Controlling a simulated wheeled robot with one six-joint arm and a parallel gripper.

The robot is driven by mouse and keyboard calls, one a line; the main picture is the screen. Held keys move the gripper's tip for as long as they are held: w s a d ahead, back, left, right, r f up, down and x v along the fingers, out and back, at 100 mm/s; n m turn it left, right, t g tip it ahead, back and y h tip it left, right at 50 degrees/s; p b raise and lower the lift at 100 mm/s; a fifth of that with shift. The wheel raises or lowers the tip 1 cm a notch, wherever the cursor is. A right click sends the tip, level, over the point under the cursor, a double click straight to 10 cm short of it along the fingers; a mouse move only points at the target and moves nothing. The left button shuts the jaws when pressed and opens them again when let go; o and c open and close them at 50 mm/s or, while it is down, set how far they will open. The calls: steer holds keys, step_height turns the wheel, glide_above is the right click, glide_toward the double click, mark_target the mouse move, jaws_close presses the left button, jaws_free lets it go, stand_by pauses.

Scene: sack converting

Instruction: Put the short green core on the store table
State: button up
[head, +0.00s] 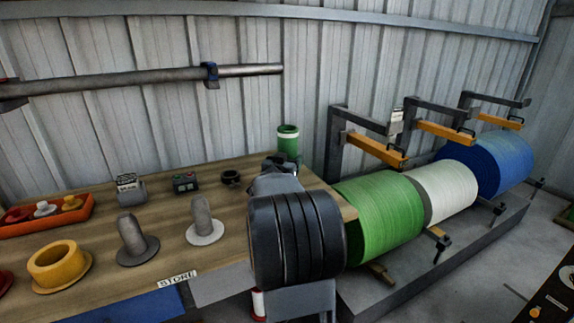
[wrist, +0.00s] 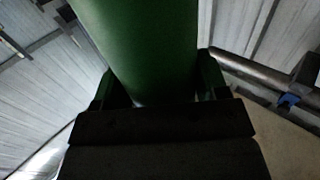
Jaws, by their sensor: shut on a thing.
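The short green core (head: 288,142) is an upright green tube with a pale rim, at the right back end of the store table. In the wrist view the green core (wrist: 150,45) fills the upper middle, between the two fingers. My gripper (wrist: 155,92) is shut on it. In the head view my arm hides the fingers and the core's lower part, so I cannot tell whether the core touches the table. The store table (head: 100,205) has a wooden top and a STORE label (head: 178,279) on its front edge.
On the table are an orange tray (head: 48,228), a yellow flanged ring (head: 58,266), two flanged posts (head: 133,243) (head: 203,222), a grey block (head: 130,189), a small green-buttoned box (head: 185,183) and a black ring (head: 230,177). Green (head: 380,217), white (head: 447,190) and blue (head: 495,162) rolls stand right.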

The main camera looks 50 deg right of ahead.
steer(key=shift+f, duration=0.1)
steer(key=shift+f, duration=0.15)
steer(key=o, duration=1.1)
steer(key=v, duration=0.6)
steer(key=p+v, duration=0.1)
steer(key=v, duration=0.5)
steer(key=shift+r, duration=0.2)
steer(key=shift+p, duration=0.3)
